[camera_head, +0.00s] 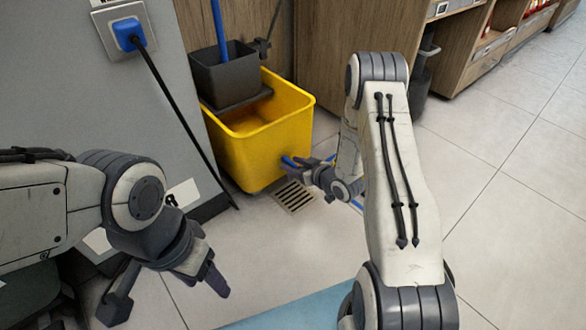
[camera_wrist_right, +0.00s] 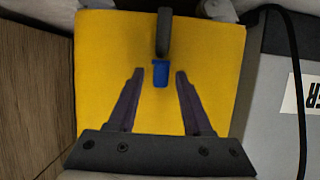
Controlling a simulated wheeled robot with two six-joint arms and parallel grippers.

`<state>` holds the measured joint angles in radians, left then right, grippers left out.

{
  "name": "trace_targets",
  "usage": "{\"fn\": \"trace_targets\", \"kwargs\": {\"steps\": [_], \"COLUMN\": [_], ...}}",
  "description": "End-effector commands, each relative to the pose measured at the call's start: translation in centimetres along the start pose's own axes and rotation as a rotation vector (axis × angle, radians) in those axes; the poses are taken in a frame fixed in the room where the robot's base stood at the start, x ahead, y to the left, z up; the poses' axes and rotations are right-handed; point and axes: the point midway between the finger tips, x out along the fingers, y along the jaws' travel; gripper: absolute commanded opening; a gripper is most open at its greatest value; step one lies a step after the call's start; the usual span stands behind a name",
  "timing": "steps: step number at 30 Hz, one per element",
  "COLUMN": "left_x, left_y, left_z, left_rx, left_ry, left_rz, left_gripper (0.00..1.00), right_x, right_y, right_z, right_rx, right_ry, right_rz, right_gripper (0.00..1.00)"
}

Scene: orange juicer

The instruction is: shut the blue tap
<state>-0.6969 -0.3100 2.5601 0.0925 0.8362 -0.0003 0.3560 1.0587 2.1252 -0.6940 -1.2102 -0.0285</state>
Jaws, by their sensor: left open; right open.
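The blue tap (camera_head: 289,162) is low on the front of the yellow mop bucket (camera_head: 262,150), partly hidden by my right gripper (camera_head: 308,167). In the right wrist view, the blue tap (camera_wrist_right: 160,74) sits between the two fingertips of my open right gripper (camera_wrist_right: 160,76), with a gap visible on each side. A dark bar (camera_wrist_right: 163,30) runs up from the tap in that view. I cannot tell whether the fingers touch the tap in depth. My left gripper (camera_head: 168,296) is open and empty at the lower left, well away from the bucket.
A floor drain (camera_head: 294,196) lies below the tap. A grey wringer (camera_head: 222,76) and a blue mop handle (camera_head: 220,30) are at the bucket's top. A grey cabinet (camera_head: 70,90) with a blue plug (camera_head: 127,36) and black cable (camera_head: 180,115) stands left. Tiled floor is clear at right.

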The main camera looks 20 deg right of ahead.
Motion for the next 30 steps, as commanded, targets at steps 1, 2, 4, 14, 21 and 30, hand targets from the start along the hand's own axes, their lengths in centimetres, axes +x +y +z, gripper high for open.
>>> {"fn": "trace_targets", "kwargs": {"steps": [1,2,4,14,21,30], "left_x": [0.1,0.1,0.0,0.0,-0.2,-1.7], "left_y": [0.0,0.0,0.0,0.0,0.0,0.1], "left_z": [0.0,0.0,0.0,0.0,0.0,-0.1], "left_rx": [0.000,0.000,0.000,0.000,0.000,0.000], "left_ry": [0.000,0.000,0.000,0.000,0.000,0.000], "left_rz": [0.000,0.000,0.000,0.000,0.000,0.000], "left_gripper": [0.60,0.60,0.60,0.60,0.60,0.60], "right_x": [0.1,0.1,0.1,0.1,0.1,0.0], "right_y": [0.0,0.0,0.0,0.0,-0.1,-0.7], "right_z": [0.0,-0.1,-0.1,-0.1,-0.1,-0.2], "right_rx": [0.000,0.000,0.000,0.000,0.006,0.058], "right_ry": [0.001,0.001,0.001,0.000,-0.001,-0.004], "right_rz": [0.000,0.000,0.001,0.000,0.014,0.137], "right_gripper": [0.50,0.50,0.50,0.00,0.00,0.00]}}
